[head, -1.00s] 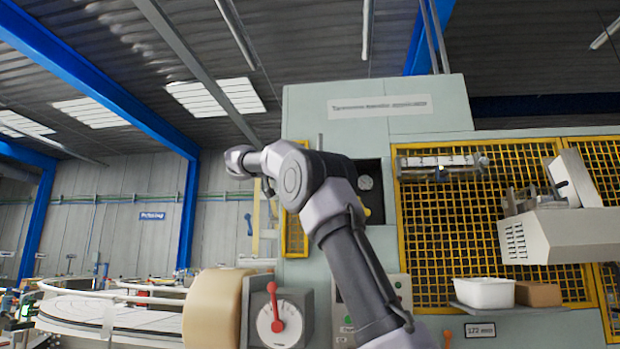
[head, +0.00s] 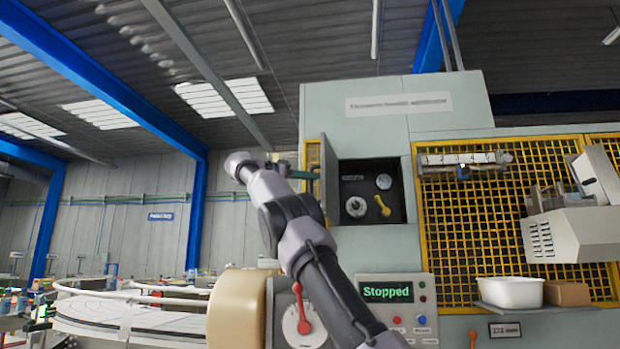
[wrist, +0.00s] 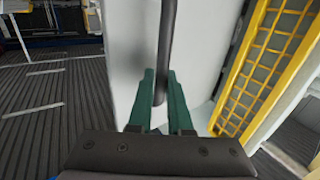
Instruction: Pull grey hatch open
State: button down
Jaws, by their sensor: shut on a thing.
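The grey hatch (head: 328,182) stands swung out at the left side of a dark opening (head: 372,190) in the pale green cabinet, seen nearly edge-on in the head view. Inside the opening show round dials and a yellow lever (head: 382,205). In the wrist view the pale hatch face (wrist: 130,60) fills the middle, with a dark upright bar handle (wrist: 167,45) on it. My gripper (wrist: 160,80) has its green fingers shut on this handle. In the head view my gripper (head: 306,174) is at the hatch's left side, partly hidden by my arm.
A yellow mesh guard (head: 470,230) lies right of the opening. Below it are a panel reading "Stopped" (head: 388,292) and a white bin (head: 510,293) on a shelf. A red-handled dial (head: 300,318) and a tan roller (head: 238,308) stand low at left.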

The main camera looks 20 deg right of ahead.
jog(key=shift+d+r, duration=0.1)
jog(key=c, duration=0.8)
grip_release()
jog(key=shift+d, duration=0.15)
jog(key=shift+c, duration=0.2)
jog(key=shift+a, duration=0.2)
